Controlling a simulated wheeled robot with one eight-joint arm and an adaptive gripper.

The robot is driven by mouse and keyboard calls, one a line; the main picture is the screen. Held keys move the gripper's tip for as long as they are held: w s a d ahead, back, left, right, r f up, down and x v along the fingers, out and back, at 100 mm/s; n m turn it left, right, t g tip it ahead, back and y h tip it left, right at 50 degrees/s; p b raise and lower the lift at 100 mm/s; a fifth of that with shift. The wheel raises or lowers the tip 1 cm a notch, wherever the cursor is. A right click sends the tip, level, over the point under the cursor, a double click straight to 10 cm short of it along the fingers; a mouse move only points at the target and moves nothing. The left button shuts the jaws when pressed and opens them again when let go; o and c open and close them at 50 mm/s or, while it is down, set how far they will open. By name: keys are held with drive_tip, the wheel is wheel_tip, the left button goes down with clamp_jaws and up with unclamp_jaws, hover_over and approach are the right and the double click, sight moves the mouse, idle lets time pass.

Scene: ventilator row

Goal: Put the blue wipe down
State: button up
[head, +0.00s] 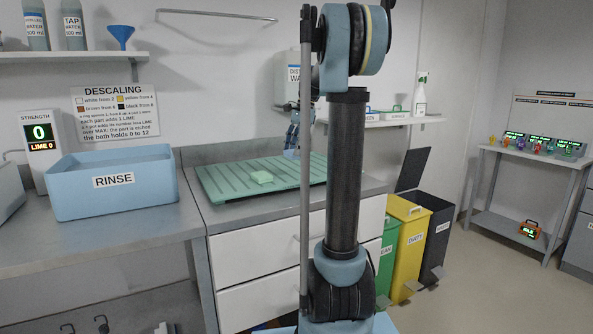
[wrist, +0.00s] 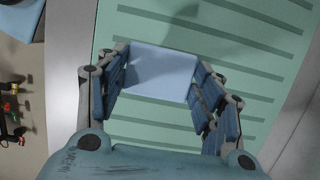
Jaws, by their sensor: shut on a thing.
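The blue wipe (wrist: 160,74) is a pale blue square between the fingers of my gripper (wrist: 162,66) in the wrist view. The fingers are closed on its two sides. Behind it is the green ribbed mat (wrist: 150,28) on the counter. In the head view my gripper (head: 293,132) hangs over the back right part of the mat (head: 222,183), partly behind my own arm. The wipe shows there only as a small pale patch. I cannot tell whether it touches the mat.
A blue RINSE tub (head: 115,190) stands to the left. Green, yellow (head: 408,240) and dark bins stand right of the drawers. The mat's left part is clear.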

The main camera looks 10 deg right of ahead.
sight(295, 173)
wheel_tip(295, 173, down, 7)
drive_tip(key=shift+r, duration=0.2)
drive_tip(key=o, duration=0.9)
drive_tip(key=shift+o, duration=0.2)
drive_tip(key=shift+f, duration=0.1)
drive_tip(key=d+v, duration=0.1)
drive_tip(key=v, duration=1.6)
drive_tip(key=shift+d, duration=0.1)
drive_tip(key=shift+f, duration=0.1)
